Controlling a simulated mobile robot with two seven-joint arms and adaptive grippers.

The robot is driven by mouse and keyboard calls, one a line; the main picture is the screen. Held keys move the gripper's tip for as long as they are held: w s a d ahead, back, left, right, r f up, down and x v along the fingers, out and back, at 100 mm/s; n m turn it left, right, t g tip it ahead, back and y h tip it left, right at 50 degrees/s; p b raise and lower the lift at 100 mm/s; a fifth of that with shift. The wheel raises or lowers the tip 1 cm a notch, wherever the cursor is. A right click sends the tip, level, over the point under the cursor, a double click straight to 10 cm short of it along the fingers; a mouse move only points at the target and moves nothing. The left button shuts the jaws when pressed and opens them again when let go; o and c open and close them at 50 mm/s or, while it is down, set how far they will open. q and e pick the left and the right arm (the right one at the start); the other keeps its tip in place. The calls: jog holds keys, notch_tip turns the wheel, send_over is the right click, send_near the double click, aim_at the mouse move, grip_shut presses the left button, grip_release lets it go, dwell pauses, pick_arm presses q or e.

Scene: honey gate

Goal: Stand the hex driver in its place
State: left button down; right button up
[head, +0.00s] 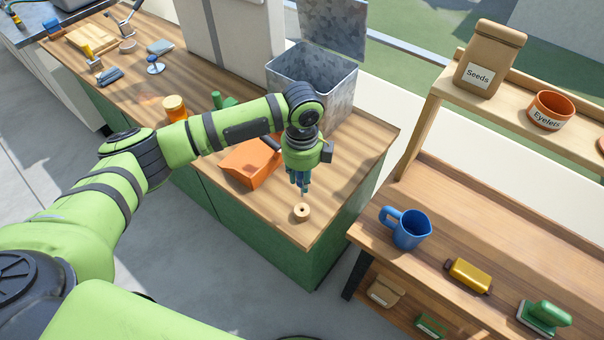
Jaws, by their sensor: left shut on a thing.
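My left gripper (303,181) points straight down over the front end of the wooden counter and is shut on the hex driver (303,193). The gripper hides most of the driver; a small bluish part and a thin shaft show below the fingers, roughly upright. A small round wooden holder with a dark hole (301,212) stands on the counter just below the driver. The shaft tip is close to the holder's top; I cannot tell whether it is in the hole or just above it. My right gripper is not in view.
An orange dustpan (251,164) lies left of the gripper, and a galvanized metal bin (312,82) with its lid up stands behind. A separate shelf bench on the right holds a blue jug (407,228). Bare counter surrounds the holder.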

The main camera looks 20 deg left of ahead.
aim_at(302, 193)
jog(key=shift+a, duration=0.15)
pick_arm(q)
jog(key=shift+r+n+p, duration=0.15)
jog(key=shift+n+p, duration=0.15)
jog(key=shift+p, duration=0.4)
jog(key=shift+s+f+b, duration=0.1)
jog(key=shift+f+b, duration=0.5)
jog(key=shift+f, duration=0.3)
jog(key=shift+f+b, duration=0.95)
jog(key=shift+f, duration=1.05)
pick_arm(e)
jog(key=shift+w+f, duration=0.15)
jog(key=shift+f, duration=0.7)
pick_arm(q)
jog(key=shift+f, duration=0.4)
jog(key=shift+f, duration=0.3)
jog(key=shift+f, duration=1.35)
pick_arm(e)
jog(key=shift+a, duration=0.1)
